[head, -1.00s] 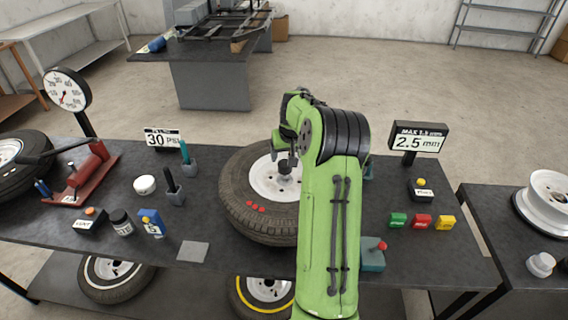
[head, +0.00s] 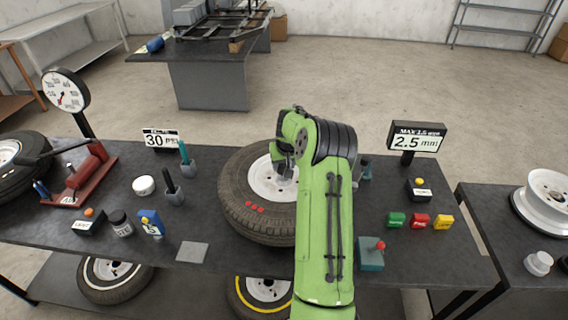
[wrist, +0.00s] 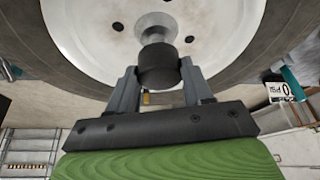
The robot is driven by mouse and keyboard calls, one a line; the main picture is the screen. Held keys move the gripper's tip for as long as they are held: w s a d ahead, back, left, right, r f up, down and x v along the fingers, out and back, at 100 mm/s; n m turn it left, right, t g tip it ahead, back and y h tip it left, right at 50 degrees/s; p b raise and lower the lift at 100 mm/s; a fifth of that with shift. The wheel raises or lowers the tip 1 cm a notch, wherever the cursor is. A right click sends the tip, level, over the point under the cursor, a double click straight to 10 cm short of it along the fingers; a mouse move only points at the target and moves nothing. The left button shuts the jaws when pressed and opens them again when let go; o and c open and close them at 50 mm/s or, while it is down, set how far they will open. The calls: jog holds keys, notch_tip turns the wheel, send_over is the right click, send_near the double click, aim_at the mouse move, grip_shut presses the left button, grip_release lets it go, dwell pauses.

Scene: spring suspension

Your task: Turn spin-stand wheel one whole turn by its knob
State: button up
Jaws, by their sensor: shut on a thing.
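The spin-stand wheel lies near the middle of the bench, a dark tyre (head: 243,212) around a white rim (head: 263,181), with red marks on its near side. In the wrist view the white rim (wrist: 90,35) fills the top. The knob (wrist: 157,66) is a dark cylinder on a pale, flared base near the rim's bolt holes. My gripper (wrist: 158,78) is shut on the knob, one grey finger on each side. In the head view my gripper (head: 285,163) is over the rim and the knob cannot be made out. My green arm covers the wheel's right side.
A teal box with a red button (head: 371,254) stands close right of my arm. Green, red and yellow blocks (head: 419,220) lie farther right. A 2.5 mm sign (head: 416,141) stands behind them. Left of the wheel are tool holders (head: 174,195), a blue device (head: 151,223) and a grey pad (head: 192,252).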

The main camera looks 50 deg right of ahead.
grip_shut()
jog(key=n, duration=0.2)
jog(key=shift+d+n+t+y, duration=0.1)
jog(key=shift+n+t+y, duration=0.2)
jog(key=shift+n+y, duration=0.8)
jog(key=shift+n, duration=0.9)
jog(key=o, duration=1.1)
grip_release()
